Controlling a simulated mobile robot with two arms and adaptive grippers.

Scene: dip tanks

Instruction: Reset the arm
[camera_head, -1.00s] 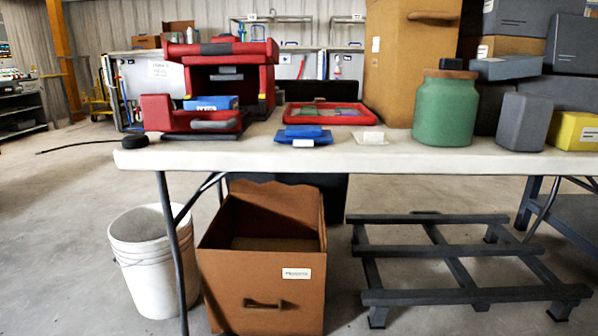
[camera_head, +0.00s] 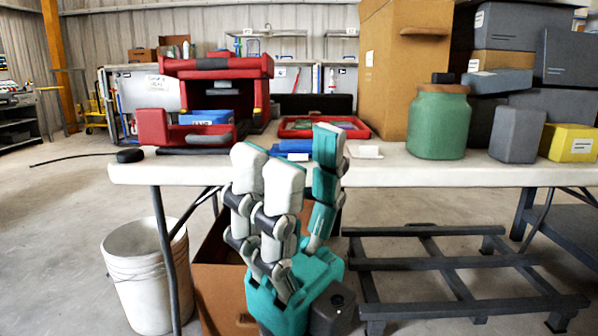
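My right gripper (camera_head: 298,165), teal with white and grey finger links, stands upright in front of the table. Its fingers point up, with a clear gap between the white pair at left and the teal one at right. It is open, with nothing visible between the fingers. It hides part of the blue item (camera_head: 294,147) on the table and much of the brown box below. My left gripper is not in view.
The white table (camera_head: 420,172) bears a red machine (camera_head: 215,66), a red tray (camera_head: 355,131), a green jar (camera_head: 438,122) and grey boxes. Below are a white bucket (camera_head: 140,280), a brown box (camera_head: 212,290) and a dark metal frame (camera_head: 465,307). Open floor lies at left.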

